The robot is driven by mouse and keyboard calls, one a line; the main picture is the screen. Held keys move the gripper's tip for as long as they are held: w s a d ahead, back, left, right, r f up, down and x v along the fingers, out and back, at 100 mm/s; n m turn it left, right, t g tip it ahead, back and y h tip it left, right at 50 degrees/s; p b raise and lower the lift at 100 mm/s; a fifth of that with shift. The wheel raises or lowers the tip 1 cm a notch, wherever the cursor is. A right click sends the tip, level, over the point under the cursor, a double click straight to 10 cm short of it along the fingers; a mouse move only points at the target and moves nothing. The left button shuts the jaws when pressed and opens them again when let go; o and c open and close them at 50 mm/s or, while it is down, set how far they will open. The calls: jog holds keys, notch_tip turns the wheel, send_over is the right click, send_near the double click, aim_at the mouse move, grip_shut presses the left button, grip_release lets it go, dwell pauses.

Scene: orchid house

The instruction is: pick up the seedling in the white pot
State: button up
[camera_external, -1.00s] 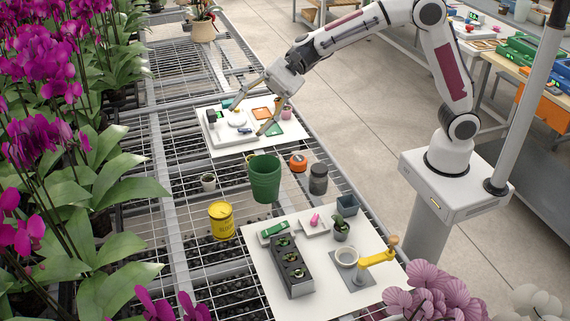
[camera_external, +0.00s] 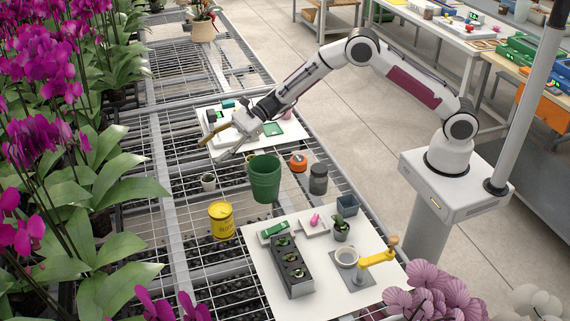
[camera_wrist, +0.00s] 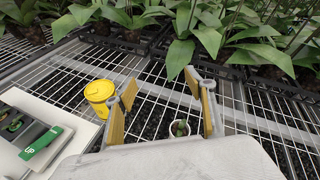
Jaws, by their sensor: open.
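The seedling in the white pot (camera_external: 208,182) is small and stands on the wire bench, left of the green bucket. It also shows in the wrist view as a white pot (camera_wrist: 180,128) with a small green plant, low between my fingers. My gripper (camera_external: 212,148) is open and empty, above the bench and a little behind the pot in the external view. In the wrist view, my gripper's two fingers (camera_wrist: 166,100) stand wide apart on either side of the pot, touching nothing.
A green bucket (camera_external: 265,180) and a yellow tin (camera_external: 221,221) stand near the pot. An orange item (camera_external: 298,162) and a dark jar (camera_external: 318,179) lie further right. White boards (camera_external: 258,265) carry several small items. Orchid leaves (camera_external: 110,200) overhang the left side.

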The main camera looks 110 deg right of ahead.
aim_at(203, 182)
jog(key=s+d+f+m, duration=0.1)
jog(key=d+f, duration=0.1)
jog(key=f, duration=0.2)
jog(key=s+d+f+m+h, duration=0.1)
jog(key=d+f, duration=0.2)
jog(key=f, duration=0.2)
jog(key=s+d+f+m, duration=0.1)
jog(key=s+d+f, duration=0.1)
jog(key=f, duration=0.2)
jog(key=shift+d+f+h, duration=0.3)
jog(key=shift+d+f, duration=0.1)
jog(key=shift+w, duration=0.1)
jog(key=shift+x, duration=1.25)
jog(key=shift+a, duration=0.1)
jog(key=shift+a+x, duration=0.2)
jog(key=shift+x, duration=0.6)
jog(key=shift+a+x, duration=0.15)
jog(key=shift+x, duration=1.55)
